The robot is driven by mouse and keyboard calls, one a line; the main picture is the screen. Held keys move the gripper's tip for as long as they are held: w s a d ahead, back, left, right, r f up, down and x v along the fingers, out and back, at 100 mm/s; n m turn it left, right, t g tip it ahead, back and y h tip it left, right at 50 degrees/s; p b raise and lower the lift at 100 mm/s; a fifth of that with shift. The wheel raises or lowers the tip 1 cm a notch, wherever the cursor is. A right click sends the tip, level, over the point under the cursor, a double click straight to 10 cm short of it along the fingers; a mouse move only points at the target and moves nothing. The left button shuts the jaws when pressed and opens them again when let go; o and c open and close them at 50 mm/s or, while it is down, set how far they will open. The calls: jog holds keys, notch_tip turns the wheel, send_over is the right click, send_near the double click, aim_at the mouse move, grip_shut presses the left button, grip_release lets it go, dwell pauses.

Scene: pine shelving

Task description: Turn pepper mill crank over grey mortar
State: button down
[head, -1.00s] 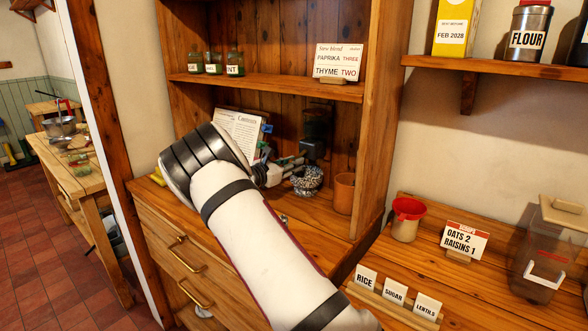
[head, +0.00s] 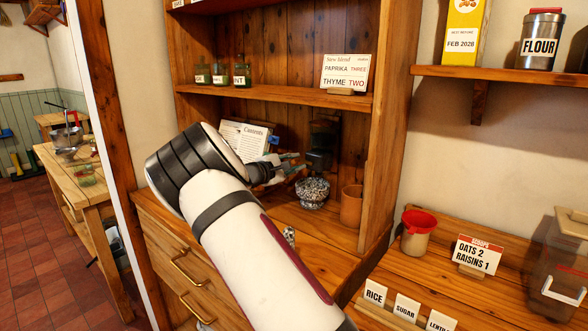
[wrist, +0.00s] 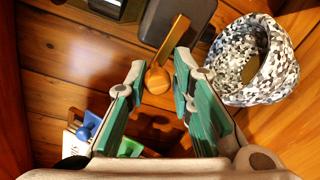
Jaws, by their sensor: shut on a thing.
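The dark pepper mill (head: 322,140) stands at the back of the cabinet's lower bay, in shadow and partly behind my gripper. The wrist view shows its dark top (wrist: 175,20) and a wooden crank (wrist: 172,42) ending in a round knob. My gripper (wrist: 161,72), with green finger pads, is shut on the crank at its knob. In the head view my gripper (head: 293,163) is beside the mill, above and left of the speckled grey mortar (head: 313,193). The mortar also shows at right in the wrist view (wrist: 228,75); its bowl opens upward.
An open book (head: 243,138) stands left behind my arm. A terracotta cup (head: 351,205) is right of the mortar, by the cabinet's side wall (head: 385,140). A shelf (head: 290,95) with green jars and a card runs above. A blue-knobbed item (wrist: 90,122) lies lower left.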

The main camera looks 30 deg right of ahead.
jog(key=m, duration=0.1)
jog(key=r+m, duration=0.1)
jog(key=shift+r+m+t+b, duration=0.3)
jog(key=shift+m+b, duration=0.05)
jog(key=shift+m, duration=0.05)
jog(key=m+b, duration=0.1)
jog(key=r+m+b, duration=0.1)
jog(key=m, duration=0.1)
jog(key=shift+s+d, duration=0.15)
jog(key=shift+s, duration=0.2)
jog(key=shift+s+d+r+m+t+b, duration=0.15)
jog(key=shift+s+m+b, duration=0.15)
jog(key=shift+m+b, duration=0.8)
jog(key=shift+s+d+r+m+t+b, duration=0.2)
jog(key=shift+m+b, duration=0.35)
jog(key=shift+b, duration=0.95)
jog(key=shift+s+d+r+m+t+b, duration=0.1)
jog(key=shift+s+m+b, duration=0.25)
jog(key=shift+m+b, duration=0.75)
jog(key=shift+s+g, duration=0.1)
jog(key=shift+g, duration=0.15)
jog(key=c, duration=1.5)
grip_release()
jog(key=shift+a+n, duration=0.1)
jog(key=shift+n, duration=0.15)
jog(key=shift+a, duration=0.15)
